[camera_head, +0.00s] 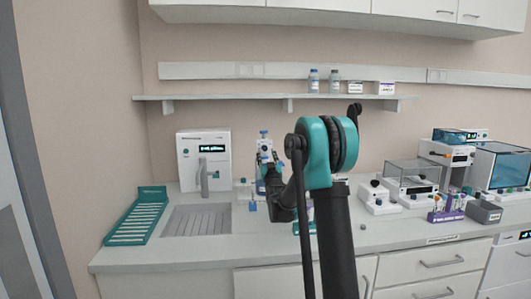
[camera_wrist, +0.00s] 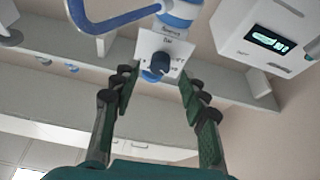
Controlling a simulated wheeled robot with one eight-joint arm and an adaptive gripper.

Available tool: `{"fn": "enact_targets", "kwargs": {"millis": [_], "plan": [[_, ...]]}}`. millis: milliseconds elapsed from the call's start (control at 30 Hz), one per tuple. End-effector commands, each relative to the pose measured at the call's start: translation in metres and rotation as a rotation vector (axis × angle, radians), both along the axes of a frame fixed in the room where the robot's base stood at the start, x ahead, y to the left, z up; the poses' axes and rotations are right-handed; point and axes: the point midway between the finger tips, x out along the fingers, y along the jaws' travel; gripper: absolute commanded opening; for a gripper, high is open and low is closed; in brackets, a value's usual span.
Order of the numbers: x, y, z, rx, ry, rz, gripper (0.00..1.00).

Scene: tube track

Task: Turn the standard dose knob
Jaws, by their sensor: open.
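A dark blue knob (camera_wrist: 160,63) sits on a white faceplate (camera_wrist: 145,46) with small printed lettering I cannot read with certainty. The plate hangs below a blue and white dispenser body (camera_wrist: 180,14), with a curved blue tube beside it. My gripper (camera_wrist: 158,80) is open and empty. Its green-padded fingers stand either side of the plate, and the knob lies between and just ahead of the tips. I cannot tell whether a finger touches the plate. In the head view the dispenser (camera_head: 263,145) stands on the counter, partly hidden by my arm.
A white device with a display (camera_head: 203,155) stands left of the dispenser and also shows close in the wrist view (camera_wrist: 265,38). A green rack (camera_head: 137,215) and a sink (camera_head: 197,220) lie left. Instruments (camera_head: 411,176) fill the counter's right. A shelf (camera_head: 235,96) runs above.

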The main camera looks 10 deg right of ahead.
Motion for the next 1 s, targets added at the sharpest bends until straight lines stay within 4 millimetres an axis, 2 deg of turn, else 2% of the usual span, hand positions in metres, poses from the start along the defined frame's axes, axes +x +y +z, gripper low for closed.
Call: {"fn": "enact_targets", "kwargs": {"millis": [200, 600, 933, 1000], "plan": [[0.024, 0.001, 0.01, 0.0, 0.0, 0.0, 0.44], [0.029, 0.001, 0.012, 0.0, 0.0, 0.0, 0.44], [0.029, 0.001, 0.012, 0.0, 0.0, 0.0, 0.03], [0.029, 0.001, 0.012, 0.0, 0.0, 0.0, 0.0]]}}
